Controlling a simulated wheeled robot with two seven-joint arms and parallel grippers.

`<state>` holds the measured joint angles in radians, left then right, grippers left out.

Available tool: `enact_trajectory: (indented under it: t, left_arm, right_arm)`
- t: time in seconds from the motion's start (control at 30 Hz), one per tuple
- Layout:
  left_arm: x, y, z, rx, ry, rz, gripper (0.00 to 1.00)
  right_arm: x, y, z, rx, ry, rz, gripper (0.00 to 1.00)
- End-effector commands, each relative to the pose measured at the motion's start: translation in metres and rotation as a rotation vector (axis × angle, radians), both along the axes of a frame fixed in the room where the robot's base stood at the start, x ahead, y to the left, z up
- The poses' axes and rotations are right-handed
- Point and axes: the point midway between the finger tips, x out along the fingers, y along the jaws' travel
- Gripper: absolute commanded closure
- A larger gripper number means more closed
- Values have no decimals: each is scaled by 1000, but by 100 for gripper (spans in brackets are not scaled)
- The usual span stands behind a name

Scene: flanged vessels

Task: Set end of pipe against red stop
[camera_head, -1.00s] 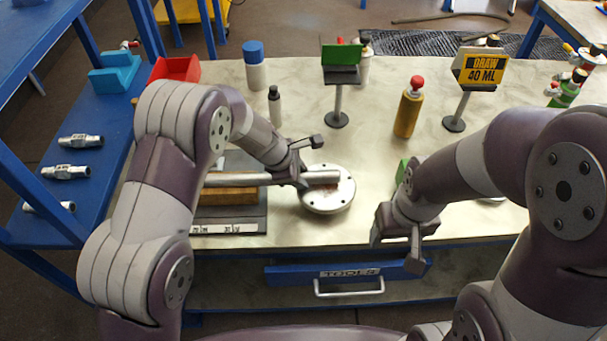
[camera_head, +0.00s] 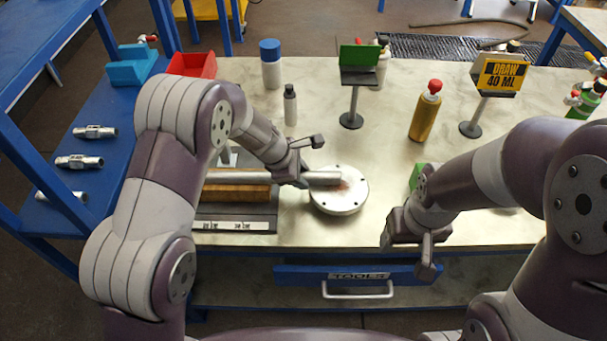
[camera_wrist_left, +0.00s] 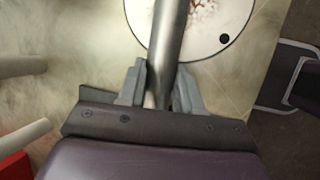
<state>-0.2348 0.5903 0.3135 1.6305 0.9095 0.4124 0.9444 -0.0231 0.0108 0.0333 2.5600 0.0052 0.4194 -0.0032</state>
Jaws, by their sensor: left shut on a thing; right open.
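My left gripper (camera_head: 297,163) is shut on the grey metal pipe (camera_head: 322,178). The pipe lies level along a wooden block (camera_head: 238,192) on a dark fixture with a scale strip (camera_head: 233,226). Its right end is over a round flanged disc (camera_head: 345,203) with bolt holes and a rusty middle. In the left wrist view the pipe (camera_wrist_left: 169,35) runs between both fingers and across the disc (camera_wrist_left: 225,15). The pipe's left end is hidden behind my left arm. I cannot make out a red stop. My right gripper (camera_head: 408,250) is open and empty near the front edge.
A red bin (camera_head: 192,66), a white bottle with blue cap (camera_head: 271,70), a grey bottle (camera_head: 290,107), a green-topped stand (camera_head: 354,90), a yellow bottle (camera_head: 425,115) and a "DRAW 40 ML" sign (camera_head: 502,77) stand behind. The table between disc and stands is clear.

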Motion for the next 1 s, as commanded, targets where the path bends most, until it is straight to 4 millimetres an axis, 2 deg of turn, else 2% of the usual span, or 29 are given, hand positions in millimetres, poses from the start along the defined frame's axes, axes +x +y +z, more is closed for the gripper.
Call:
enact_trajectory:
  t: [1.0]
  left_arm:
    - [2, 27, 2, 0, -6, -1, 100]
  right_arm:
    - [0, 0, -6, 0, 0, 0, 32]
